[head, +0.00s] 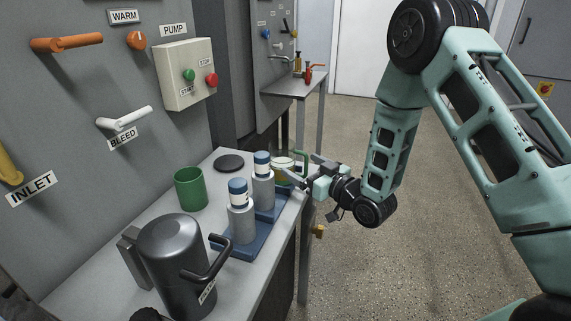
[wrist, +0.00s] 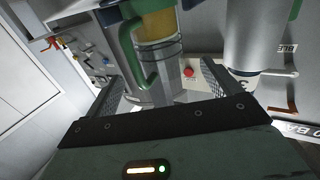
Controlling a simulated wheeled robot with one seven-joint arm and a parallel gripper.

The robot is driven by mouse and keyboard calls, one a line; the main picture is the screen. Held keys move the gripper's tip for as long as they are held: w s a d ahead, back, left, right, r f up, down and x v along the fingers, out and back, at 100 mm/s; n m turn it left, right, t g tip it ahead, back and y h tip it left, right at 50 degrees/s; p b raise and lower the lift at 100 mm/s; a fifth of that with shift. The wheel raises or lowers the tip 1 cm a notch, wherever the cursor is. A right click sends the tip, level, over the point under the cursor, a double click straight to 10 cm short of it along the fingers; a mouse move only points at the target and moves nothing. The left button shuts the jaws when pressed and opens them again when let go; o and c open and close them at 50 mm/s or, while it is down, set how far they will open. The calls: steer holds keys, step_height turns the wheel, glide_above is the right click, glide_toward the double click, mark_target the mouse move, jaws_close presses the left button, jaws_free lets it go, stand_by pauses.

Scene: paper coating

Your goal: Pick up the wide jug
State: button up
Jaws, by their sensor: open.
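A jug with a green handle (head: 304,158) and a pale rim stands at the far end of the blue tray (head: 240,251), partly hidden behind a bottle. In the wrist view the jug (wrist: 158,72) appears upside down, clear or grey with yellow contents, its green handle on the left. My gripper (head: 308,170) is open at the jug's right side in the head view. In the wrist view the jug lies ahead, between the spread fingers; I cannot tell whether they reach around it. A dark grey jug (head: 172,262) with a black handle stands at the near end of the bench.
Two grey bottles (head: 240,222) (head: 263,190) with blue caps stand on the tray beside the green-handled jug. A green cup (head: 189,188) and a black disc (head: 229,162) are behind. The wall panel (head: 75,110) bears levers and a pump box. Open floor lies right.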

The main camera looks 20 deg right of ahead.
mark_target(291, 158)
steer(key=shift+r+p+x, duration=0.2)
steer(key=shift+p+x, duration=0.3)
steer(key=shift+x, duration=2.35)
steer(key=c, duration=1.2)
